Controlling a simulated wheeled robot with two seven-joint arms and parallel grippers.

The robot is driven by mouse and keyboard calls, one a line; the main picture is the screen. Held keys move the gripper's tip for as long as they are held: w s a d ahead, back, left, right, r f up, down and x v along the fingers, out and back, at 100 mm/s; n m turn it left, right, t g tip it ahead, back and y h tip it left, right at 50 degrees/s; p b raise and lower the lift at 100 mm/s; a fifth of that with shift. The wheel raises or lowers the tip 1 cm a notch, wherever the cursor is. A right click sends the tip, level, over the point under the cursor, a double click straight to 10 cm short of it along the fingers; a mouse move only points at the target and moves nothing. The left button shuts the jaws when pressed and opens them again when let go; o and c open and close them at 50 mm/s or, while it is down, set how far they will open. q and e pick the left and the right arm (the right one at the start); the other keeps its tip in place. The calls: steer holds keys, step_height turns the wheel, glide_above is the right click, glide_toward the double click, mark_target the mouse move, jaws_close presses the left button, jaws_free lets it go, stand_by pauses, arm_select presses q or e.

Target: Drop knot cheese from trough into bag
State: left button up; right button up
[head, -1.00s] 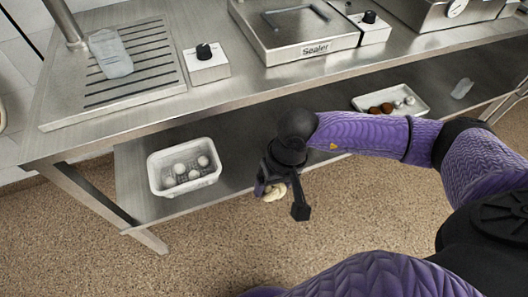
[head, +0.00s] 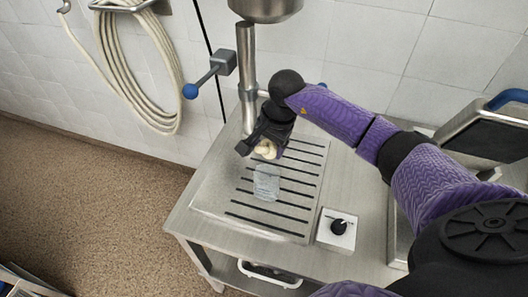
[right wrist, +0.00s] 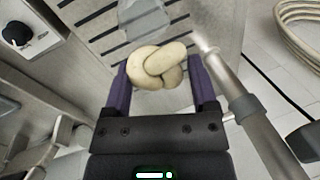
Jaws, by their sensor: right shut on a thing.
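The knot cheese (head: 266,149) is pale and knotted, and it also shows in the right wrist view (right wrist: 157,66). My right gripper (head: 262,150) is shut on it and holds it in the air over the slatted drain board. In the right wrist view the two purple fingers (right wrist: 158,80) press on its sides. The clear bag (head: 266,183) lies on the slats just below the cheese in the head view. It shows partly in the right wrist view (right wrist: 140,18), beyond the cheese. The trough is at most a white rim (head: 270,275) on the lower shelf. My left gripper is out of view.
A metal spout pipe (head: 247,85) comes down beside my right gripper, with a blue-knobbed lever (head: 191,90). A control box with a black knob (head: 337,230) stands right of the slatted board (head: 235,215). A coiled hose (head: 140,75) hangs on the tiled wall.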

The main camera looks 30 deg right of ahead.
mark_target(265, 171)
steer(key=shift+s+a+f+b, duration=0.1)
steer(key=shift+f+b, duration=0.4)
steer(key=shift+f, duration=0.05)
steer(key=b+x, duration=0.2)
steer(key=x, duration=0.1)
steer(key=b+x, duration=0.1)
steer(key=x, duration=0.1)
steer(key=shift+s+d+b, duration=0.25)
steer(key=shift+s+b, duration=0.1)
steer(key=shift+s, duration=0.15)
steer(key=shift+f+b, duration=0.3)
steer(key=shift+f, duration=0.05)
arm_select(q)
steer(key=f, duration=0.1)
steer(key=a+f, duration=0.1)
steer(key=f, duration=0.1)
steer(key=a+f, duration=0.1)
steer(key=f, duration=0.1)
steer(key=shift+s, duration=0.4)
arm_select(e)
steer(key=shift+r, duration=0.1)
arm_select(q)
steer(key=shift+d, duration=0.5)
arm_select(e)
steer(key=o, duration=1.1)
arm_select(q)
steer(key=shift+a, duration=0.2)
